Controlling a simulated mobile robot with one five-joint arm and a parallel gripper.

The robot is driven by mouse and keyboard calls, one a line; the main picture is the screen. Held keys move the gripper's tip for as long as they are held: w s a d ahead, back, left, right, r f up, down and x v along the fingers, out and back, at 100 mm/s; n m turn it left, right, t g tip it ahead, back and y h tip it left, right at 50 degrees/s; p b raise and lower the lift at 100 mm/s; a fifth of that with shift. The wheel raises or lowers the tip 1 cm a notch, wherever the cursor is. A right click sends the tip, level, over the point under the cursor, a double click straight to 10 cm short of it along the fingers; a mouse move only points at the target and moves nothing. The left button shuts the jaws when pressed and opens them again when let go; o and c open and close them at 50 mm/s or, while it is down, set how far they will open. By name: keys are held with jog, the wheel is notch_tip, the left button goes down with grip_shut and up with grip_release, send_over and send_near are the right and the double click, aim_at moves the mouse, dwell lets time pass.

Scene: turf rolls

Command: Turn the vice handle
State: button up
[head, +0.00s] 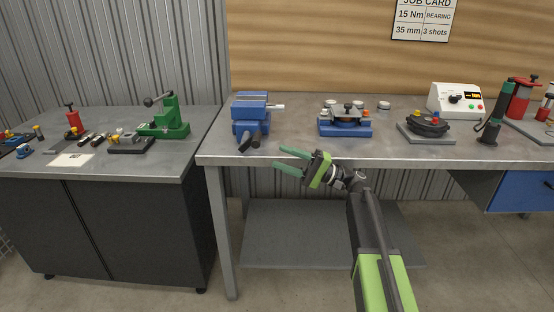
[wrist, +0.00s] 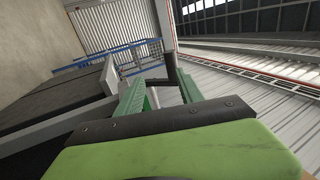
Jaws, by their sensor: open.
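The blue vice (head: 250,106) stands near the left front corner of the right-hand workbench. A light-tipped bar (head: 277,106) sticks out from its right side. Dark parts (head: 255,139) hang at its front near the bench edge; I cannot tell for sure which part is the handle. My gripper (head: 280,158) is open and empty, with green fingers pointing left. It is right of and nearer than the vice, by the bench's front edge, apart from it. The fingers also show in the wrist view (wrist: 157,92), where I cannot make out the vice.
The workbench (head: 300,150) also carries a blue fixture (head: 345,127), a dark round fixture (head: 430,126), a white control box (head: 456,101) and a dark green-topped tool (head: 490,125). A separate left bench (head: 200,140) holds a green press (head: 168,121). The bench top between vice and blue fixture is clear.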

jog(key=d+r+p, duration=0.4)
jog(key=d, duration=1)
jog(key=shift+w+d, duration=0.4)
jog(key=shift+w, duration=0.05)
dwell(0.6)
